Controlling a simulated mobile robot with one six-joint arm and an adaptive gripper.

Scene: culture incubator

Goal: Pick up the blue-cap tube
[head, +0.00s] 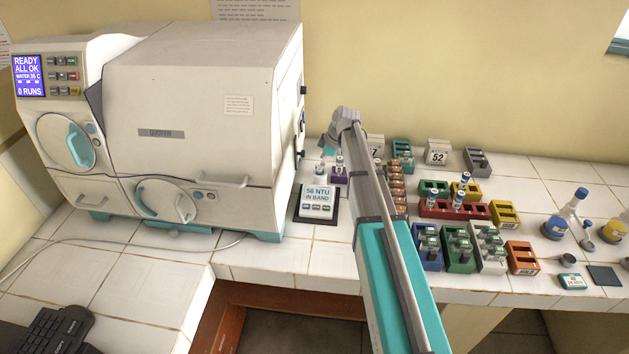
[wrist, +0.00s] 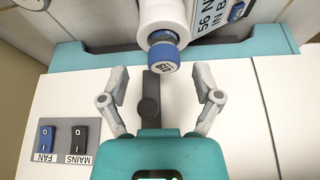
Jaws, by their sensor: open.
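A tube with a blue cap (wrist: 164,57) shows in the wrist view, cap toward the camera, just ahead of and between my fingertips. My gripper (wrist: 161,74) is open, with one finger on each side of the cap's line and neither touching it. In the head view my gripper (head: 324,153) is small and partly hidden, above a tube (head: 320,169) behind the meter (head: 317,203) reading 56 NTU, IN BAND. The meter's display also shows at the top of the wrist view (wrist: 222,14). Other blue-capped tubes (head: 465,178) stand in racks to the right.
The large white incubator (head: 205,95) stands close on the left; its FAN and MAINS switches (wrist: 63,138) show in the wrist view. A purple rack (head: 340,178) with a tube is beside the meter. Several coloured racks, including a red one (head: 455,209), and flasks fill the right.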

